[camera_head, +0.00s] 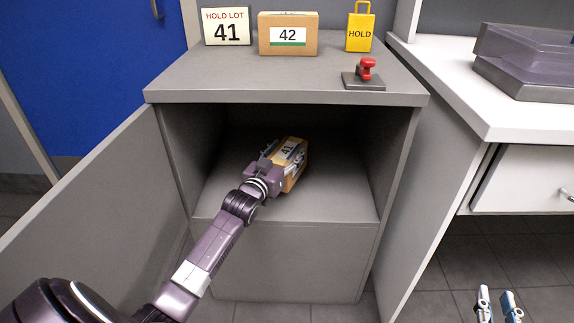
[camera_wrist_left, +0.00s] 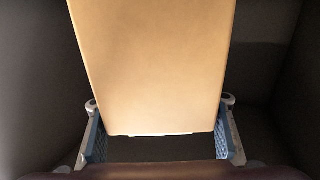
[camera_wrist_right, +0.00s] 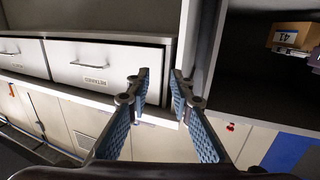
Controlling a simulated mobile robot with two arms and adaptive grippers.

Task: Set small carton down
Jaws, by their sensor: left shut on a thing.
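The small brown carton (camera_head: 291,172), labelled 41, is inside the open grey cabinet, over the compartment floor (camera_head: 335,195). My left gripper (camera_head: 280,163) reaches in from the front left and is shut on it. In the left wrist view the carton's plain tan face (camera_wrist_left: 155,65) fills the space between the two blue-padded fingers. I cannot tell whether the carton touches the floor. The carton also shows at the upper right of the right wrist view (camera_wrist_right: 291,37). My right gripper (camera_head: 497,301) is open and empty, outside the cabinet at the lower right.
On the cabinet top stand a HOLD LOT 41 sign (camera_head: 227,27), a carton labelled 42 (camera_head: 288,34), a yellow HOLD tag (camera_head: 359,29) and a red-handled stamp (camera_head: 366,72). The open door (camera_head: 100,215) flanks the left. A white counter with drawers (camera_head: 530,185) stands right.

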